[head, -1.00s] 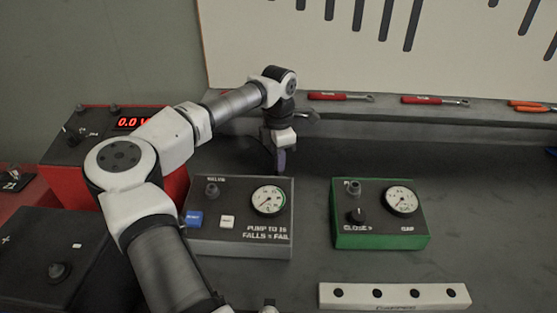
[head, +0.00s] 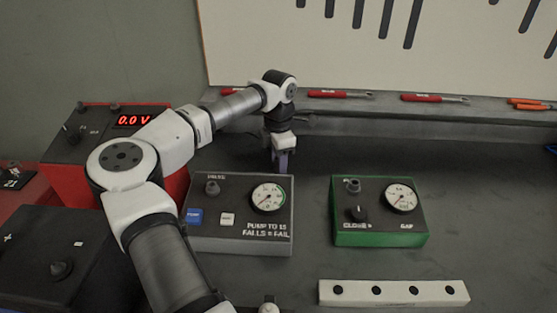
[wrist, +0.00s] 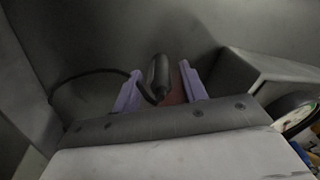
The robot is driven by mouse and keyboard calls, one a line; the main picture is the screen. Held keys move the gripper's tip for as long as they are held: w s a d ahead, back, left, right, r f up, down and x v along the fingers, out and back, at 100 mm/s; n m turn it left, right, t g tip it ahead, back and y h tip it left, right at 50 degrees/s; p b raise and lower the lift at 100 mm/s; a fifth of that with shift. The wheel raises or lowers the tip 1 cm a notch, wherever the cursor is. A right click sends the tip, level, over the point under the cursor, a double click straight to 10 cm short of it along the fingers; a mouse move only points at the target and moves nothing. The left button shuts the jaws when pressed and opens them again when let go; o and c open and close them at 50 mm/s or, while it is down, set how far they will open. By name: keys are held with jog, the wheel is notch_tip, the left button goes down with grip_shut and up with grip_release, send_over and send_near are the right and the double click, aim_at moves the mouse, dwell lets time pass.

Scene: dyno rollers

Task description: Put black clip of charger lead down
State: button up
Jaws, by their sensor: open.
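The black clip (wrist: 158,76) of the charger lead shows in the wrist view as a dark, rounded piece between my two purple fingers. Its thin black lead (wrist: 95,73) curves away to the left. My gripper (wrist: 160,90) is open, with the fingers apart on either side of the clip. I cannot tell whether the clip rests on the bench or touches a finger. In the head view, my gripper (head: 281,160) points down just behind the grey tester box, and the clip cannot be made out there.
The grey gauge box (head: 240,235) stands in front of my gripper, with a green gauge box (head: 380,240) to its right. A red charger (head: 60,172) reading 0.0 V is at left. A ledge with red-handled wrenches (head: 340,94) runs behind.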

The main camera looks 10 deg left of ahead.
notch_tip(320, 180, up, 12)
jog(key=b, duration=0.2)
dwell(0.4)
